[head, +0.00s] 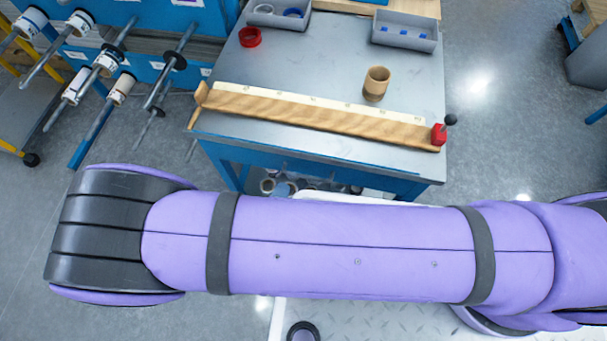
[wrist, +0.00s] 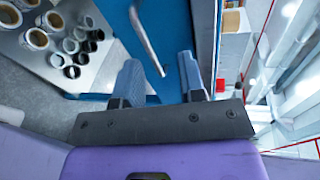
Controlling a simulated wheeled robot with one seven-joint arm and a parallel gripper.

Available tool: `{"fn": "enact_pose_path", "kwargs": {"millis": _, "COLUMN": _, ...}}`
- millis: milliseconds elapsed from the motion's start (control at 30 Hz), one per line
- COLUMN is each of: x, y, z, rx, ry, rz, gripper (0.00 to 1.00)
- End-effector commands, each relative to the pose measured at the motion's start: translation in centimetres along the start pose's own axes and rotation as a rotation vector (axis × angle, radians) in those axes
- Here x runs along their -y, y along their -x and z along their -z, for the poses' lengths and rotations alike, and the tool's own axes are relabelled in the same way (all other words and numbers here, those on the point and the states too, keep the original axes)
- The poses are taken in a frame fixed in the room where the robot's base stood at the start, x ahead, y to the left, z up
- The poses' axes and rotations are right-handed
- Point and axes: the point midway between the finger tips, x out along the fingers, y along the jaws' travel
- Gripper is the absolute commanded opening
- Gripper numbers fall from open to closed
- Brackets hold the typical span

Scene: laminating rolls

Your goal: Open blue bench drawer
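The blue bench (head: 225,152) with a grey top stands ahead of my arm in the head view. In the wrist view a blue panel (wrist: 172,30) fills the upper middle, with a curved metal handle (wrist: 147,38) in front of it. My gripper (wrist: 159,63) is open, its two blue-grey fingers apart. The handle's lower end shows in the gap between the fingers, with no clear contact on either side. How far the handle lies from the fingers in depth is hard to tell. In the head view my arm hides my gripper and much of the bench front, so the drawer's opening is not visible.
On the bench top are a wooden bar (head: 310,112), a brown cardboard tube (head: 376,83), a red ring (head: 250,37) and a grey bin (head: 404,35). A roll rack (head: 150,45) stands left. Several roll cores (wrist: 75,45) lie left in the wrist view.

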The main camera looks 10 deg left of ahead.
Motion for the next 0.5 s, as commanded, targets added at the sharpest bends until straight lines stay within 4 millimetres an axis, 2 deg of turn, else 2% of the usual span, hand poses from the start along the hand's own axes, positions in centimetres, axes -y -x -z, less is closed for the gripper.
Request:
{"fn": "enact_pose_path", "kwargs": {"millis": 33, "x": -1.1, "y": 0.3, "z": 0.4, "rx": 0.032, "ry": 0.043, "rz": 0.006, "gripper": 0.37}}
{"fn": "enact_pose_path", "kwargs": {"millis": 100, "x": -2.1, "y": 0.7, "z": 0.7, "rx": 0.063, "ry": 0.083, "rz": 0.011, "gripper": 0.37}}
{"fn": "enact_pose_path", "kwargs": {"millis": 267, "x": -3.0, "y": 0.7, "z": 0.9, "rx": 0.091, "ry": 0.121, "rz": 0.016, "gripper": 0.37}}
{"fn": "enact_pose_path", "kwargs": {"millis": 367, "x": -3.0, "y": -0.1, "z": 0.8, "rx": 0.090, "ry": 0.121, "rz": 0.016, "gripper": 0.37}}
{"fn": "enact_pose_path", "kwargs": {"millis": 500, "x": -2.9, "y": -2.1, "z": 0.7, "rx": 0.089, "ry": 0.120, "rz": 0.016, "gripper": 0.37}}
